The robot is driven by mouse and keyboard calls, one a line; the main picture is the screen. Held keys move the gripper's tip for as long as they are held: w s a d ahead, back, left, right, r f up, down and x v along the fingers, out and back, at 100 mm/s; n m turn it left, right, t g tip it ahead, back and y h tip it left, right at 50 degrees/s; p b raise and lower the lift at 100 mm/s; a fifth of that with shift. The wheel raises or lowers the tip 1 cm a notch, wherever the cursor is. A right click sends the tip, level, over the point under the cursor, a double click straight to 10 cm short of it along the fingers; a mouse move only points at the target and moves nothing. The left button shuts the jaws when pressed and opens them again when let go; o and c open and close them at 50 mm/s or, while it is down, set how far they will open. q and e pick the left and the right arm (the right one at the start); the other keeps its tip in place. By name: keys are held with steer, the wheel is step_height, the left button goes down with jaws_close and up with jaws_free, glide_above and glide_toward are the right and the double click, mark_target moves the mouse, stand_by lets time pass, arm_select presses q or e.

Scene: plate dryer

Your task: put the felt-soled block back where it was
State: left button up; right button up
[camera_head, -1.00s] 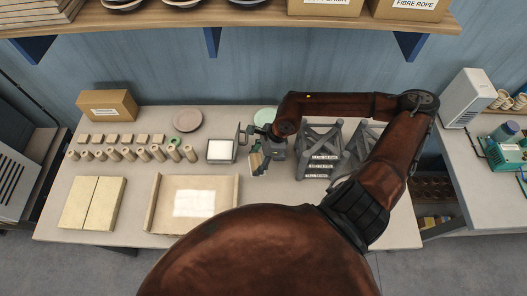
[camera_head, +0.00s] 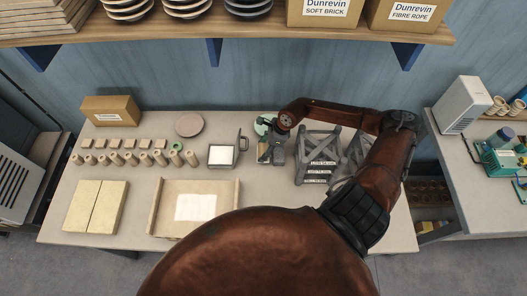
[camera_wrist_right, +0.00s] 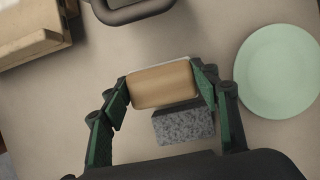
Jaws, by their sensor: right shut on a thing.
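My right gripper (camera_head: 264,158) is over the table beside the left dark rack. In the wrist view the gripper (camera_wrist_right: 168,88) is shut on a tan block with rounded edges, the felt-soled block (camera_wrist_right: 162,84). A pale strip shows along its far edge; its underside is hidden. A grey speckled block (camera_wrist_right: 183,126) is right beside it in that view, partly hidden by the held block; I cannot tell if they touch. It also shows in the head view (camera_head: 278,156). My left gripper is not in view.
A pale green plate (camera_wrist_right: 280,72) lies close on the right in the wrist view. A grey frame with a white pad (camera_head: 221,155) stands left of the gripper. Dark racks (camera_head: 318,158) stand to the right. A wooden tray (camera_head: 164,232) lies in front.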

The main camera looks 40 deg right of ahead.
mark_target(263, 152)
steer(key=shift+w+d+f, duration=0.3)
steer(key=shift+w+f, duration=0.05)
steer(key=shift+f, duration=0.15)
step_height(263, 152, down, 3)
steer(key=shift+w+d+r+p, duration=0.1)
steer(key=shift+d+p, duration=0.05)
steer(key=shift+p, duration=0.35)
steer(key=shift+f, duration=0.35)
steer(key=shift+f, duration=0.2)
steer(key=o, duration=1.6)
steer(key=shift+c, duration=0.2)
steer(key=shift+r, duration=0.1)
steer(key=b+v, duration=0.1)
steer(key=v, duration=1.1)
